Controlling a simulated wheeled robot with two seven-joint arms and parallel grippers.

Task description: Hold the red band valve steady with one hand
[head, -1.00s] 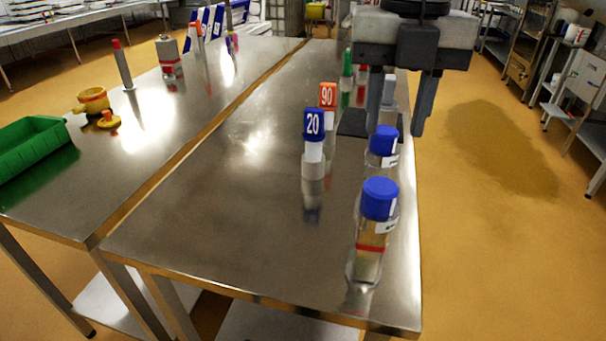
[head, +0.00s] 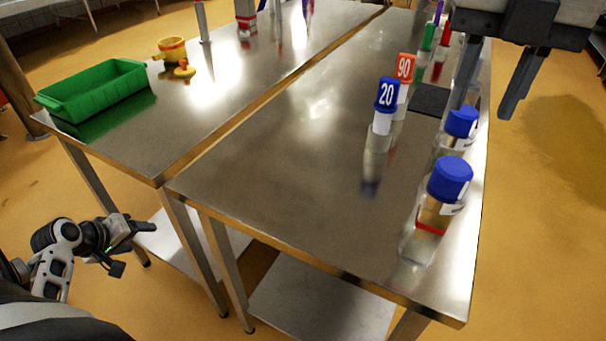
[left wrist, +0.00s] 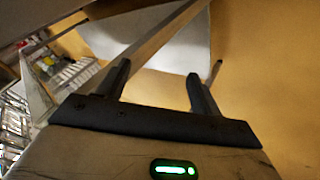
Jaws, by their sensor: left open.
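Two things carry a red band, and I cannot tell which is the valve. One is a grey upright piece (head: 245,14) with a red band, cut by the top edge at the back of the left table. The other is a clear jar (head: 430,220) with a blue lid and a red band, standing upright near the right table's front right corner. My left gripper (head: 143,234) is low at the left, beside the tables, far from both. In the left wrist view it (left wrist: 158,82) is open and empty. My right gripper (head: 481,110) hangs open above the right table's right edge, behind the jar.
A second blue-lidded jar (head: 457,132) stands behind the first. A green tray (head: 95,92) and a yellow cup (head: 172,48) are on the left table. The right table's front left is clear.

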